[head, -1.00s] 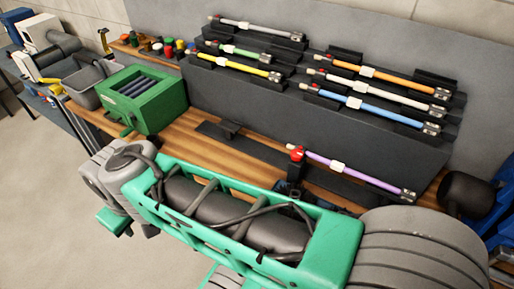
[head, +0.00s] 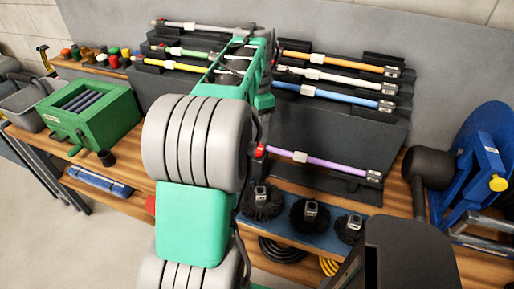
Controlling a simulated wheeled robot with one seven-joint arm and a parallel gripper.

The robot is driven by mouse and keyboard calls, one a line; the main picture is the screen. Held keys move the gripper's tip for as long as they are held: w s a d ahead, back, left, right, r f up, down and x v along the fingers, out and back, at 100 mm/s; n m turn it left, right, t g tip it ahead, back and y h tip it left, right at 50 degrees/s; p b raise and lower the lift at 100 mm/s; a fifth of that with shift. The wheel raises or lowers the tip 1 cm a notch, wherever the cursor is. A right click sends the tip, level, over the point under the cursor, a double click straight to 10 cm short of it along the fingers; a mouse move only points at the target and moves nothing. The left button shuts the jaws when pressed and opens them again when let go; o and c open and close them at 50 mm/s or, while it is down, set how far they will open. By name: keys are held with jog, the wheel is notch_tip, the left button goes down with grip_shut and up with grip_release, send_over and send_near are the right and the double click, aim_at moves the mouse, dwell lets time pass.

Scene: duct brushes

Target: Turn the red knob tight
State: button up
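The red knob (head: 260,151) shows at the left end of the purple rod (head: 330,162), just right of my arm's large grey joint. The purple rod lies along the low front rest of the dark rack, with a white block around it and a metal fitting at its right end. Part of the knob's surroundings is covered by my arm. My gripper cannot be made out; my green and grey arm rises through the middle of the view toward the upper rods. How tight the knob is cannot be seen.
Several coloured rods lie on the dark rack (head: 345,125). Round black brushes (head: 310,213) stand on a blue mat in front. A green box (head: 92,112) sits at left, with coloured caps behind it. A blue reel (head: 485,150) and a black mallet-like thing (head: 430,168) stand at right.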

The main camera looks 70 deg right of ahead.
aim_at(257, 148)
notch_tip(257, 148, down, 8)
jog(key=shift+r, duration=0.25)
grip_shut()
dwell(0.6)
